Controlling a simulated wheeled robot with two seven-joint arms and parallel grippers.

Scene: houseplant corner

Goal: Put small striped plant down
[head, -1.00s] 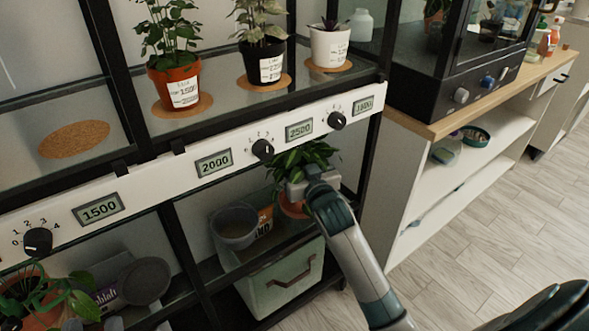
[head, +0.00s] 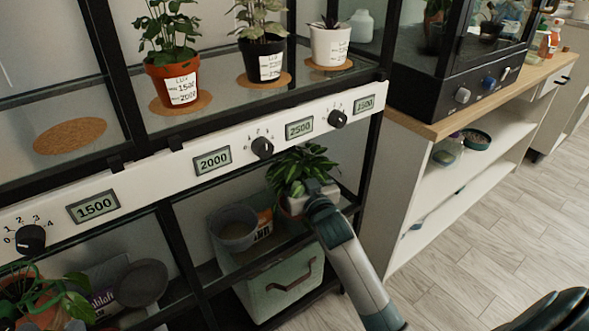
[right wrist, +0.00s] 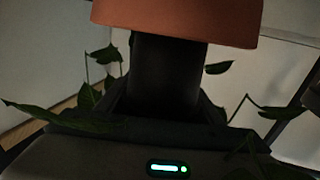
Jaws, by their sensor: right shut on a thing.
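The small striped plant (head: 293,168) has green leaves with pale markings. It is under the white dial strip, at the right end of the lower shelf in the head view.
A grey pot (head: 233,228) stands left of the plant, above a pale green bin (head: 282,290). Black shelf posts and the dial strip (head: 180,180) frame the space. Several potted plants stand on the upper shelf. A wooden-topped cabinet (head: 425,128) stands to the right.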

